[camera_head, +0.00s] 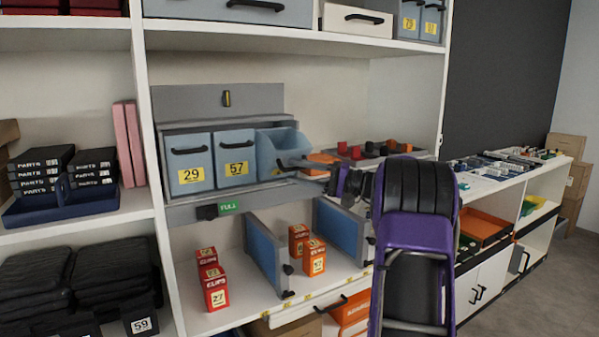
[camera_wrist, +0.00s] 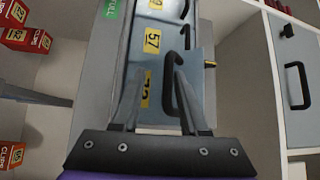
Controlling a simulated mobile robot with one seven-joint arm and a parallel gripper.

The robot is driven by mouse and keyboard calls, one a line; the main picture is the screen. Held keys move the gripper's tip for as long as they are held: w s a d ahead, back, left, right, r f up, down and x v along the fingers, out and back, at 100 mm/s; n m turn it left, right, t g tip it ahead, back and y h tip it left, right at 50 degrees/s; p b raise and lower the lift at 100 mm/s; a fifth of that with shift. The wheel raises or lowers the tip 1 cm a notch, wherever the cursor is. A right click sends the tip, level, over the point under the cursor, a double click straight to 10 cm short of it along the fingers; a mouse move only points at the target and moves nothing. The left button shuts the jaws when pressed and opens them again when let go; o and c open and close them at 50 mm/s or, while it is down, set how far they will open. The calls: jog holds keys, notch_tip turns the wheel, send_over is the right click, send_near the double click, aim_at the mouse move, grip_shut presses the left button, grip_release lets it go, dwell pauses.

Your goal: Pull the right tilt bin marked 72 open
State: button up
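The right tilt bin (camera_head: 277,146) is blue-grey and stands tilted out from its frame, its open top showing, in the head view. Its dark handle (camera_head: 295,162) is at its front, beside my gripper (camera_head: 320,172). In the wrist view the bin's yellow label (camera_wrist: 147,88) is partly hidden; its number is hard to read. The dark handle (camera_wrist: 168,98) lies between the fingers of my gripper (camera_wrist: 160,75), close to the right finger. The fingers are apart. Whether one touches the handle, I cannot tell.
Closed bins marked 29 (camera_head: 188,163) and 57 (camera_head: 235,158) stand left of it. A green "FULL" tag (camera_head: 229,207) is on the rail below. Blue dividers (camera_head: 262,250) and red boxes (camera_head: 213,285) stand on the lower shelf. Orange and red items (camera_head: 372,151) lie to the right.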

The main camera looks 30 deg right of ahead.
jog(key=shift+s+d+r, duration=0.1)
jog(key=v, duration=1.7)
jog(key=shift+p, duration=0.4)
